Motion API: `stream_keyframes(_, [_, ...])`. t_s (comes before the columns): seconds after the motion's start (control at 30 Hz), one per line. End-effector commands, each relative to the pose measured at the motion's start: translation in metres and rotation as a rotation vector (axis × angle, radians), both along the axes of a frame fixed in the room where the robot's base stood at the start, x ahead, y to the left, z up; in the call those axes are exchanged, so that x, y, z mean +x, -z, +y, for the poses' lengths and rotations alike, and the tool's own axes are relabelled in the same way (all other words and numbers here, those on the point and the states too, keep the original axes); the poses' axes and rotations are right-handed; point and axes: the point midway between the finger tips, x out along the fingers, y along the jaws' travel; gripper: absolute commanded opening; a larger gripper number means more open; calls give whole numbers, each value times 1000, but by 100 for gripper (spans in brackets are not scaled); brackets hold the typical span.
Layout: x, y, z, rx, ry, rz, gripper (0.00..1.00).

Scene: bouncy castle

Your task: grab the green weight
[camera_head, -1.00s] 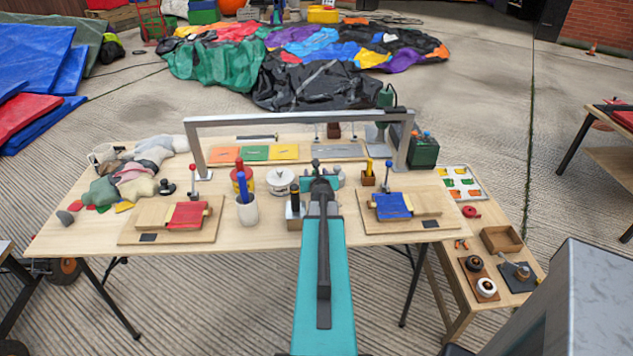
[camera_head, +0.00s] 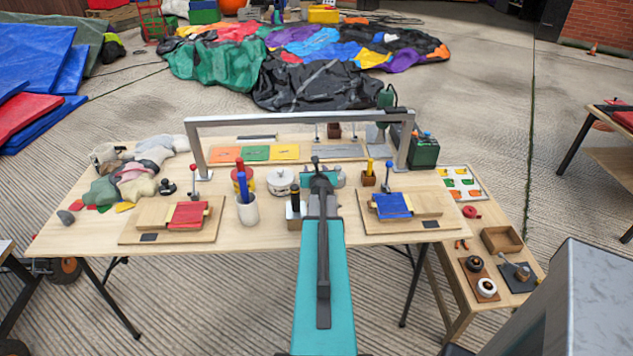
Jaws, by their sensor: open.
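My gripper (camera_head: 320,174) is at the far end of my teal arm, over the middle of the workbench (camera_head: 270,238). My arm hides most of the jaws and what lies directly beneath them. I cannot pick out the green weight for certain. A small grey-green object (camera_head: 339,180) shows partly just right of the gripper, but I cannot tell what it is. A dark green object with a handle (camera_head: 387,97) shows beyond the right post, well away from the gripper. I see nothing held.
A metal frame (camera_head: 290,118) spans the back of the bench. A white cup with a blue handle (camera_head: 247,212) and a silver round canister (camera_head: 281,181) stand left of my arm. Boards with a red pad (camera_head: 188,215) and a blue pad (camera_head: 392,206) flank it.

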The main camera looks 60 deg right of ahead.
Motion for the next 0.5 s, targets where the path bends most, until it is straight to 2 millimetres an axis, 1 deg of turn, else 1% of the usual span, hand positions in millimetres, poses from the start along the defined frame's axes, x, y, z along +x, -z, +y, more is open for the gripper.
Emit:
stream_keyframes(0.03, [3,2,-4,0,0,0,44])
stream_keyframes(0.13, [5,3,-6,0,0,0,44])
stream_keyframes(0.5, [4,3,-7,0,1,0,44])
